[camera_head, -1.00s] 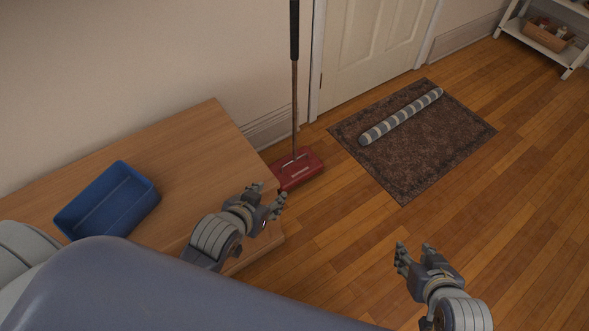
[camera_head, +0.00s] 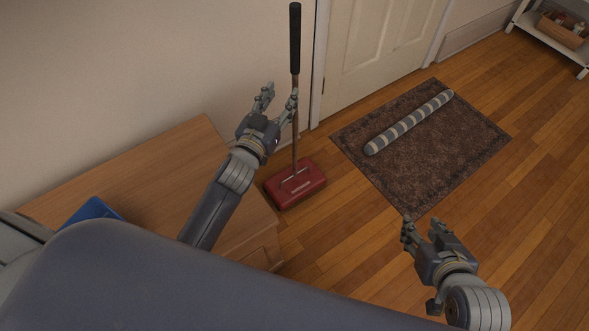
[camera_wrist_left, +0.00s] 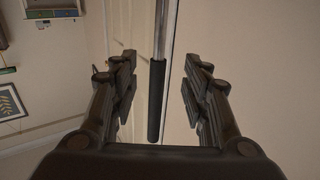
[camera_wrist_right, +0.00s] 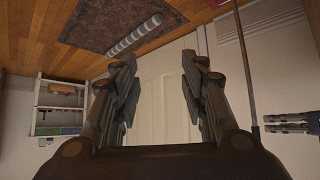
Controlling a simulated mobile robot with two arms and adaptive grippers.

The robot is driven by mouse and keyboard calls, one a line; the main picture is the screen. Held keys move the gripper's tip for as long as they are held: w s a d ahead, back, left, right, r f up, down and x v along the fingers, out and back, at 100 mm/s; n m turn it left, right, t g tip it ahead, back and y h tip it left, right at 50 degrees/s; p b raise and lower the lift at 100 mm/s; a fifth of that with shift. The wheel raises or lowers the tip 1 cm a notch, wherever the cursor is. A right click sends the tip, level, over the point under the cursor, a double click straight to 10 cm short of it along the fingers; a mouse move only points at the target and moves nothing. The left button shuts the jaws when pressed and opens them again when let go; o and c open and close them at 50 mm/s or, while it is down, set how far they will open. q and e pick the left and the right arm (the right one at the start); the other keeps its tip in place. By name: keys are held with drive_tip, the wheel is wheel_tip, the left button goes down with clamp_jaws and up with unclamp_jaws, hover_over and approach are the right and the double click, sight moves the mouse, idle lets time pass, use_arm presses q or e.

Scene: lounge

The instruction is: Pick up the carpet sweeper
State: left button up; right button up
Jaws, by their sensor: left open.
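The carpet sweeper has a red head (camera_head: 296,184) on the floor and an upright shaft with a black grip (camera_head: 295,38), near the wall and door frame. My left gripper (camera_head: 279,94) is open beside the shaft, just below the black grip; one finger overlaps the shaft in the head view. In the left wrist view the black grip (camera_wrist_left: 157,100) shows in the gap between the open fingers (camera_wrist_left: 158,75); its depth is hard to judge. My right gripper (camera_head: 423,224) is open and empty over the floor. Its open fingers (camera_wrist_right: 158,65) frame the door in the right wrist view.
A wooden cabinet (camera_head: 165,165) with a blue tray (camera_head: 92,211) stands left of the sweeper. A dark mat (camera_head: 440,150) with a striped roll (camera_head: 408,123) lies before the door (camera_head: 380,40). A white shelf (camera_head: 545,42) stands far right.

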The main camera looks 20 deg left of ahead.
sight(294, 75)
use_arm(q)
drive_tip(key=w, duration=0.4)
drive_tip(key=shift+w+d+b, duration=0.2)
drive_tip(key=shift+b, duration=0.2)
drive_tip(key=w, duration=0.1)
drive_tip(key=w+b, duration=0.1)
drive_tip(key=w, duration=0.3)
drive_tip(key=shift+w+d+r+b, duration=0.1)
drive_tip(key=shift+d+r+b, duration=0.1)
drive_tip(key=shift+d+b, duration=0.1)
use_arm(e)
drive_tip(key=w+a+r+t+y, duration=0.2)
drive_tip(key=w+r+t, duration=0.4)
drive_tip(key=r, duration=0.4)
drive_tip(key=shift+w+a+r+t, duration=0.25)
drive_tip(key=shift+a+t, duration=0.15)
drive_tip(key=shift+a, duration=0.2)
use_arm(q)
clamp_jaws()
drive_tip(key=shift+r, duration=0.25)
use_arm(e)
drive_tip(key=shift+f, duration=0.1)
